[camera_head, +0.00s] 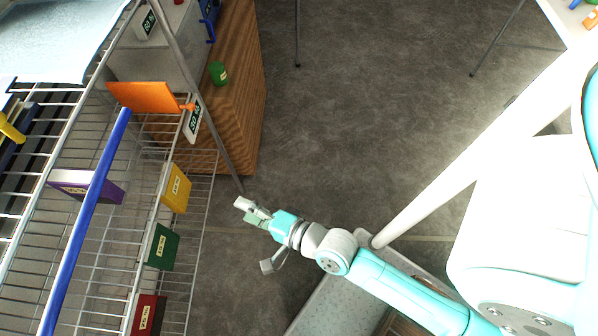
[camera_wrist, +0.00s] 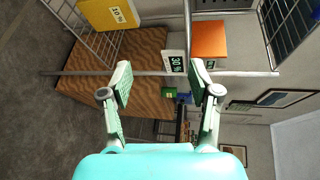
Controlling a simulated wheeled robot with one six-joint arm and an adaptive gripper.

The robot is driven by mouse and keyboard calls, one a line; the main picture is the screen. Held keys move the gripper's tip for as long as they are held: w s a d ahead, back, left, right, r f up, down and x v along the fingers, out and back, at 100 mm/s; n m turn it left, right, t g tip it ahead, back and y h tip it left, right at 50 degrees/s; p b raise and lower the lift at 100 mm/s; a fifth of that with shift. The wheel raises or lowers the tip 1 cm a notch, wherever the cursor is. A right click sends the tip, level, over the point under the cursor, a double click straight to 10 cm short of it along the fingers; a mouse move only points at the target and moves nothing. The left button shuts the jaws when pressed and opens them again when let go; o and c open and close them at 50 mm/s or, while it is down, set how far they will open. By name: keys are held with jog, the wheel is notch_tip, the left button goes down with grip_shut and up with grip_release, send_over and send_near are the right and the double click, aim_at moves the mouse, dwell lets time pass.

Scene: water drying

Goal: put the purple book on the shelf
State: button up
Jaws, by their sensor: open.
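The purple book (camera_head: 108,191) is on the wire rack (camera_head: 60,236) at the left of the head view, partly hidden behind a blue rail. My gripper (camera_head: 250,211) is open and empty, to the right of the rack and apart from it. In the wrist view my gripper's two fingers (camera_wrist: 162,80) are spread with nothing between them. The purple book does not show in the wrist view. Yellow (camera_head: 175,188), green (camera_head: 162,246) and red (camera_head: 149,315) books stand along the rack's right side. Which shelf level each book is on is hard to tell.
An orange book or panel (camera_head: 144,97) is at the rack's upper end; an orange one also shows in the wrist view (camera_wrist: 209,39). A wooden cabinet (camera_head: 240,95) bears a small green object (camera_head: 218,73). A blue rail (camera_head: 87,215) crosses the rack. Grey floor (camera_head: 350,110) is clear.

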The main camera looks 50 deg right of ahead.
jog(key=s+d+r+n+h, duration=0.1)
jog(key=s+d+r+n, duration=0.1)
jog(key=s+n, duration=0.6)
jog(key=s+d+r+n+h, duration=0.1)
jog(key=s+r+n, duration=0.3)
jog(key=s+n, duration=0.5)
jog(key=s+d, duration=0.1)
jog(key=s, duration=0.3)
jog(key=shift+s+d+g+h, duration=0.2)
jog(key=shift+d+g+h, duration=0.1)
jog(key=shift+h, duration=0.1)
